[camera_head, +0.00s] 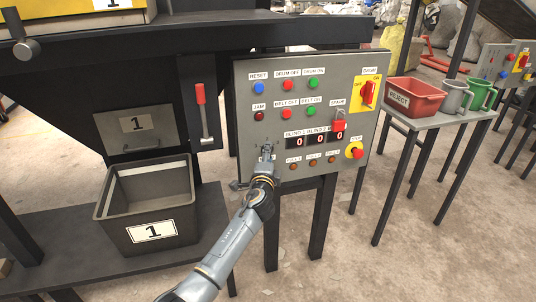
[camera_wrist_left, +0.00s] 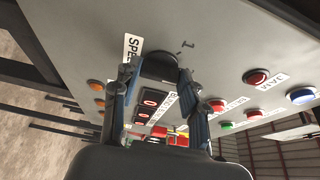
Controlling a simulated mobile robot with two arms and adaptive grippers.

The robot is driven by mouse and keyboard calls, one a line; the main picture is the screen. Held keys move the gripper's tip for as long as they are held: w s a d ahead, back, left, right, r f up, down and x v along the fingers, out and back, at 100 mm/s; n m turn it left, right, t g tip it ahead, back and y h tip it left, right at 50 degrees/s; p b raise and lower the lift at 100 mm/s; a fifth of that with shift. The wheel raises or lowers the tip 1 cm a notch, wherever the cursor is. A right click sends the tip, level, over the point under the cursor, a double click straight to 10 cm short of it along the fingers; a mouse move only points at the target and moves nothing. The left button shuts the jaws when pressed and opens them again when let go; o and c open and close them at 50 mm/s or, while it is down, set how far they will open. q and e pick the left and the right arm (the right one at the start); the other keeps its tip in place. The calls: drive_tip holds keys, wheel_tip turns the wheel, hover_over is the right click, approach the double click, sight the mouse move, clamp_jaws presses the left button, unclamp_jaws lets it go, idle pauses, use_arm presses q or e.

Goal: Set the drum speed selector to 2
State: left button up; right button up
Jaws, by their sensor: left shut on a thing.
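The grey control panel (camera_head: 315,110) stands in the middle of the head view. My left gripper (camera_head: 266,154) is at its lower left part and hides the speed selector there. In the left wrist view the selector is a black round knob (camera_wrist_left: 158,67) between the two blue-padded fingers of my left gripper (camera_wrist_left: 160,80), which is shut on it. A partly covered label starting "SPE" (camera_wrist_left: 132,48) is beside the knob, and a mark "1" (camera_wrist_left: 188,44) is on the other side. The knob's pointer is not clear, so I cannot tell its setting. My right gripper is not in view.
Close by on the panel are the counter displays (camera_head: 315,140), several push buttons, a red padlock (camera_head: 339,124) and a yellow-backed stop button (camera_head: 355,151). A black bin marked 1 (camera_head: 112,225) stands left of my arm. A red lever (camera_head: 201,94) is above it.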

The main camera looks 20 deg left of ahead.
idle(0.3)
use_arm(q)
drive_tip(key=o, duration=1.1)
drive_tip(key=shift+o, duration=0.2)
drive_tip(key=v, duration=1.2)
